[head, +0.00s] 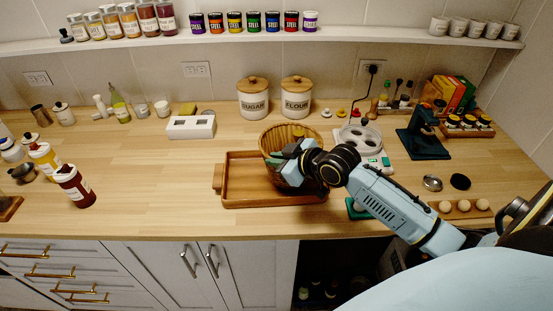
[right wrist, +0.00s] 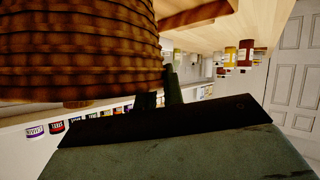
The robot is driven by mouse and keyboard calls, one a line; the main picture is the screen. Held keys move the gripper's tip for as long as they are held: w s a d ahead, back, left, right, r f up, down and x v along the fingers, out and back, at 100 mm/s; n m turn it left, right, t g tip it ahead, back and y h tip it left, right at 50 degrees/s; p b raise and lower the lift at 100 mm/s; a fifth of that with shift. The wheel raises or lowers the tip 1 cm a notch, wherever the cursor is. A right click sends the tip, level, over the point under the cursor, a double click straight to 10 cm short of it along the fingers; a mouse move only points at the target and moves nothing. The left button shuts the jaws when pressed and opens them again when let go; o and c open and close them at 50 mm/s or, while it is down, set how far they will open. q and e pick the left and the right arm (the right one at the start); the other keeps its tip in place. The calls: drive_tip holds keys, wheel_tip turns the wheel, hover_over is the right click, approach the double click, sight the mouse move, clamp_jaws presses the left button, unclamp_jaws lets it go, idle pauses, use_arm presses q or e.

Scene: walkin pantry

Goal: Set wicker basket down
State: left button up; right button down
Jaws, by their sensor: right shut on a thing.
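The round woven wicker basket (head: 283,136) is over the right back part of a wooden tray (head: 240,204) on the counter. My right gripper (head: 284,160) reaches in from the right and is shut on the basket. The gripper and wrist hide the basket's front and lower part. In the right wrist view the basket's woven wall (right wrist: 80,45) fills the upper left, with the gripper fingers (right wrist: 165,90) at its side. I cannot tell whether the basket's bottom touches the tray. My left gripper is in neither view.
The tray's left half is empty. Sugar (head: 253,103) and flour (head: 296,101) canisters stand behind. A white kitchen scale (head: 376,140) is right of the basket, and a wooden egg holder (head: 461,209) is farther right. Bottles (head: 74,187) stand at left. Counter between them and the tray is clear.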

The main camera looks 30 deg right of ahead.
drive_tip(key=c, duration=1.5)
unclamp_jaws()
drive_tip(key=v, duration=1.2)
